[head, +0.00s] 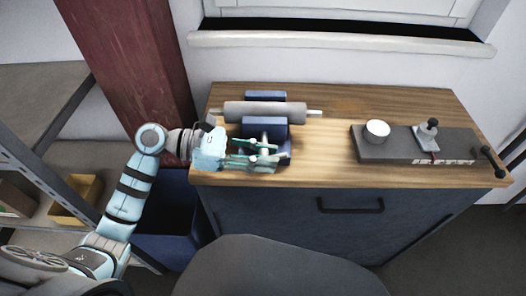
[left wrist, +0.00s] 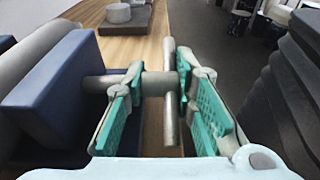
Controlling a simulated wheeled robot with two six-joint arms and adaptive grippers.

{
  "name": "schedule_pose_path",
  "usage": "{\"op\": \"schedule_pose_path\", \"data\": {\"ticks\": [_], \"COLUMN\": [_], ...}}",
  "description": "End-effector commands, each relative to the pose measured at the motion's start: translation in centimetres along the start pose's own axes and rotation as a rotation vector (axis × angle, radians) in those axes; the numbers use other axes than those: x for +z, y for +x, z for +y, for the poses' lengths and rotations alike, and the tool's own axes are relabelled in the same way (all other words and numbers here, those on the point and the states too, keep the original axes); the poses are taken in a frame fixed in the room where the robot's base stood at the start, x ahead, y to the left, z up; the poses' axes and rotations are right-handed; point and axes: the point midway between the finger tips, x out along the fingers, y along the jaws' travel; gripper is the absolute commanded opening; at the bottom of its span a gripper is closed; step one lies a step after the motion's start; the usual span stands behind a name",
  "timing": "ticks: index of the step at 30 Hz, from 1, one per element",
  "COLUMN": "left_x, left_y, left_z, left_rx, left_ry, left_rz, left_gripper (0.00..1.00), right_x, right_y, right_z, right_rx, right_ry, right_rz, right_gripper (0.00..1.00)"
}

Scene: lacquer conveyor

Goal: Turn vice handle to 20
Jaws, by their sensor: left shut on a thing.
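The vice has a blue front jaw (head: 265,126) and a blue back jaw (head: 265,96) on the wooden bench top. In the left wrist view the front jaw (left wrist: 58,88) is at the left, with a grey screw (left wrist: 103,84) coming out of it. The vice handle (left wrist: 170,105) is a grey bar through the screw's hub, upright in that view. My left gripper (head: 262,158), also in the left wrist view (left wrist: 160,95), is shut on the vice handle, its green-padded fingers either side of the hub. In the head view the fingers mostly hide the handle. My right gripper is not in view.
A grey cylinder (head: 252,111) lies between the vice jaws. To the right, a dark flat fixture (head: 390,152) with a scale strip (head: 444,162) carries a white round cup (head: 377,131) and a small knobbed block (head: 428,134). The bench top (head: 325,155) between them is clear.

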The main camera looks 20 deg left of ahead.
Motion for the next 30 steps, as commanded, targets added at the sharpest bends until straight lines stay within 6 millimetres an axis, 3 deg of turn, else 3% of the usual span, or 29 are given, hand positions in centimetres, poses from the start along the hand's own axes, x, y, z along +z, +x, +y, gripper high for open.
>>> {"op": "schedule_pose_path", "data": {"ticks": [1, 4, 15, 17, 27, 30], "left_x": [0.1, 0.1, -0.1, -0.1, -0.1, -0.1], "left_y": [0.0, 0.0, -0.6, -1.5, -10.3, -11.6], "left_z": [0.1, 0.0, 0.0, 0.0, 0.1, 0.1], "left_rx": [0.002, 0.001, 0.001, 0.000, 0.003, 0.002], "left_ry": [0.000, 0.000, 0.001, 0.000, -0.002, -0.001], "left_rz": [-0.002, -0.002, 0.000, 0.003, 0.005, 0.002], "left_gripper": [0.29, 0.45, 0.45, 0.45, 0.45, 0.45], "right_x": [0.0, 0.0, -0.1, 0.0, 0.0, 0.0], "right_y": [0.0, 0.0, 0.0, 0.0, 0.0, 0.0], "right_z": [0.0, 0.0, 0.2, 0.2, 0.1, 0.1], "right_rx": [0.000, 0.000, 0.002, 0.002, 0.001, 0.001], "right_ry": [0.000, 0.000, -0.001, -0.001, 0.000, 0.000], "right_rz": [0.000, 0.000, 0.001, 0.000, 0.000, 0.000], "right_gripper": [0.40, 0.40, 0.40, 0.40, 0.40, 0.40]}}
